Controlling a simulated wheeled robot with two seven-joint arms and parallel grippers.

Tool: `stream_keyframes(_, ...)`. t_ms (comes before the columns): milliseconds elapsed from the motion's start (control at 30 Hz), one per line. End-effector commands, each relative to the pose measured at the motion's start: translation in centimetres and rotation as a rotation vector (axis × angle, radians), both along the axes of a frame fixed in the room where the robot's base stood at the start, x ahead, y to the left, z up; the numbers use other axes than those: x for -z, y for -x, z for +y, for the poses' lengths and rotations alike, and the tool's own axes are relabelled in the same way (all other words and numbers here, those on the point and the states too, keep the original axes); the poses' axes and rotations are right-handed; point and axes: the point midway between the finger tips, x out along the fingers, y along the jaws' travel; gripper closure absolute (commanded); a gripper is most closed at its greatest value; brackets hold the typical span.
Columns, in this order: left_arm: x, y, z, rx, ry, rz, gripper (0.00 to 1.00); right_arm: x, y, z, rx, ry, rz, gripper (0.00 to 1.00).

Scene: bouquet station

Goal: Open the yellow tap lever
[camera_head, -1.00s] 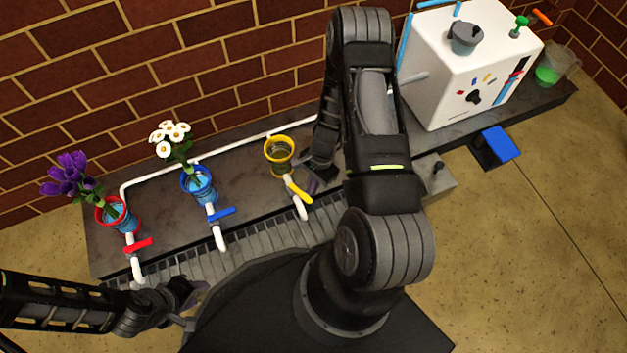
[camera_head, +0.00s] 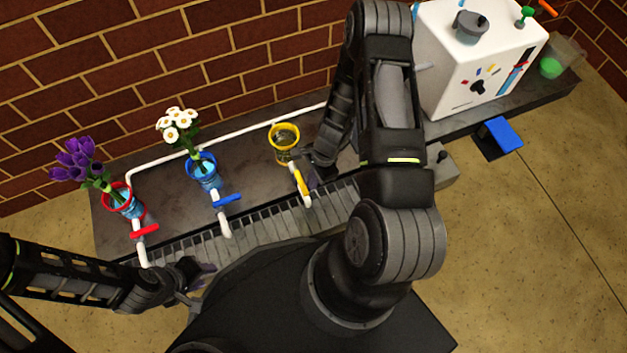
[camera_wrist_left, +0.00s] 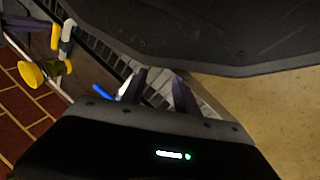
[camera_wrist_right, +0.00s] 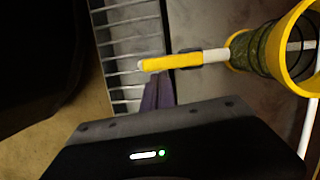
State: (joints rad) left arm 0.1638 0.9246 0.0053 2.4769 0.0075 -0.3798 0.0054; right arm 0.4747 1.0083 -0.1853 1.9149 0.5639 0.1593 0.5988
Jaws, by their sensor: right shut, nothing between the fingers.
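The yellow tap lever (camera_head: 301,180) lies nearly in line with its white spout, in front of the yellow-rimmed vase (camera_head: 284,149). In the right wrist view the lever (camera_wrist_right: 170,62) runs straight on from the white pipe (camera_wrist_right: 216,56). My right gripper (camera_head: 313,181) is just right of the lever in the head view. Its purple fingers (camera_wrist_right: 158,92) are shut with nothing between them, close to the lever; whether they touch it I cannot tell. My left gripper (camera_head: 203,275) is low at the left, and its fingers (camera_wrist_left: 158,88) are apart and empty.
A red lever (camera_head: 145,230) and a blue lever (camera_head: 227,200) sit crosswise on their spouts, beside vases with purple flowers (camera_head: 75,160) and white flowers (camera_head: 178,124). A grated drain (camera_head: 260,222) runs along the front. A white machine (camera_head: 475,60) stands at the right.

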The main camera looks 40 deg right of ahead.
Motion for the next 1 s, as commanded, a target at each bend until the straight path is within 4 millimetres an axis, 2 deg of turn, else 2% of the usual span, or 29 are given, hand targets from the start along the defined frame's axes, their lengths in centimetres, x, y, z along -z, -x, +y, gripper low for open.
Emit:
stream_keyframes(200,-0.1,0.0,0.0,0.0,0.0,0.0,0.64,-0.1,0.0,0.1,-0.002,-0.003,0.001,1.0)
stream_keyframes(333,-0.8,0.1,0.0,0.001,0.0,0.002,0.64,-0.9,0.0,0.0,-0.002,-0.003,0.0,1.0)
stream_keyframes(800,-6.9,1.3,-0.8,0.027,0.015,0.027,0.64,-8.5,0.0,-2.2,-0.005,0.0,-0.001,1.0)
stream_keyframes(1000,-7.7,1.7,-1.1,0.036,0.02,0.034,0.64,-9.8,0.1,-2.7,-0.006,0.0,0.0,1.0)
